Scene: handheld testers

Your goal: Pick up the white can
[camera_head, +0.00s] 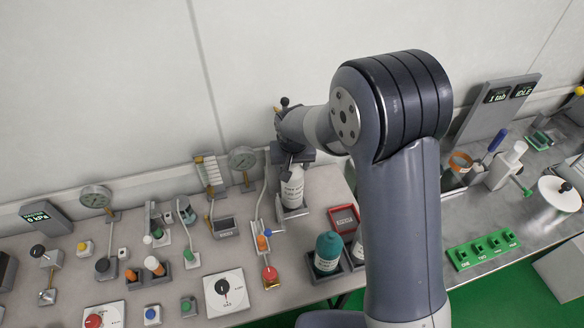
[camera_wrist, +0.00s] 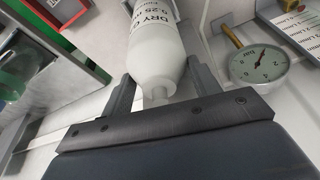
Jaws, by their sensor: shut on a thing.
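The white can (camera_head: 292,190) has dark print and stands roughly upright near the wall, below my gripper (camera_head: 294,165). In the wrist view the white can (camera_wrist: 158,55) shows the words "DRY" and "0.25" and a narrow white neck toward the gripper. My gripper (camera_wrist: 163,88) has one finger on each side of the can and is shut on it. A grey holder (camera_head: 291,213) shows at the can's lower end. I cannot tell whether the can is still resting in it.
A teal-topped bottle (camera_head: 328,252) and a red-framed tray (camera_head: 343,219) stand to the front right. A round gauge (camera_wrist: 258,63) is close on the right in the wrist view. Several testers, knobs and a dial box (camera_head: 224,293) crowd the table left. The wall is close behind.

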